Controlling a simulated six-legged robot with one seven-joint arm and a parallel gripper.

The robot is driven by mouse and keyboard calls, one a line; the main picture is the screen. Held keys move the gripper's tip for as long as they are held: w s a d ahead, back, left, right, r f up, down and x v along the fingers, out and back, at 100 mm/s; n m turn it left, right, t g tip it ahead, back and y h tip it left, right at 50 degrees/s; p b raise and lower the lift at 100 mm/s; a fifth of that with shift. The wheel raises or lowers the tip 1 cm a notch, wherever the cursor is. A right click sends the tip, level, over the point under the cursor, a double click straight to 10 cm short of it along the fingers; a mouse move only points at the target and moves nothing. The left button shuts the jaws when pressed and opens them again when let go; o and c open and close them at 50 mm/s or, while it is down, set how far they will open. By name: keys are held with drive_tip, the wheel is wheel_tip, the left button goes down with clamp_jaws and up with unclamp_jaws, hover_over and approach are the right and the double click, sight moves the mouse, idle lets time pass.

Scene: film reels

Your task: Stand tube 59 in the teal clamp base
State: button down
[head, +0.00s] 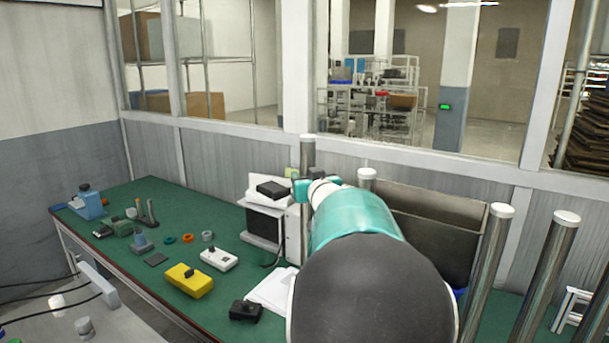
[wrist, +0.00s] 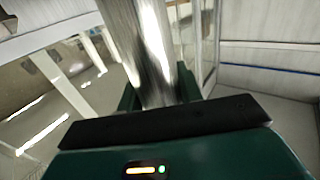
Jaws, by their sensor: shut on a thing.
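My gripper (head: 307,190) is shut on a shiny metal tube (head: 307,158), held roughly upright in the head view near the back of the green table. No number can be read on the tube. In the wrist view the tube (wrist: 150,50) stands between the two green fingers of my gripper (wrist: 160,90). My arm hides part of the table.
Several metal tubes with white caps (head: 490,262) stand at the right. A dark bin (head: 430,220) is behind my arm. A yellow box (head: 188,281), a white box (head: 218,259), a black box (head: 245,311) and coloured rings (head: 187,238) lie on the green table (head: 130,195).

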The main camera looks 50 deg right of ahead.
drive_tip(key=shift+a+f, duration=0.2)
drive_tip(key=shift+f, duration=2.5)
drive_tip(key=shift+s, duration=0.1)
drive_tip(key=shift+f, duration=0.6)
drive_tip(key=c, duration=1.2)
unclamp_jaws()
drive_tip(key=shift+c, duration=0.2)
drive_tip(key=shift+f, duration=0.15)
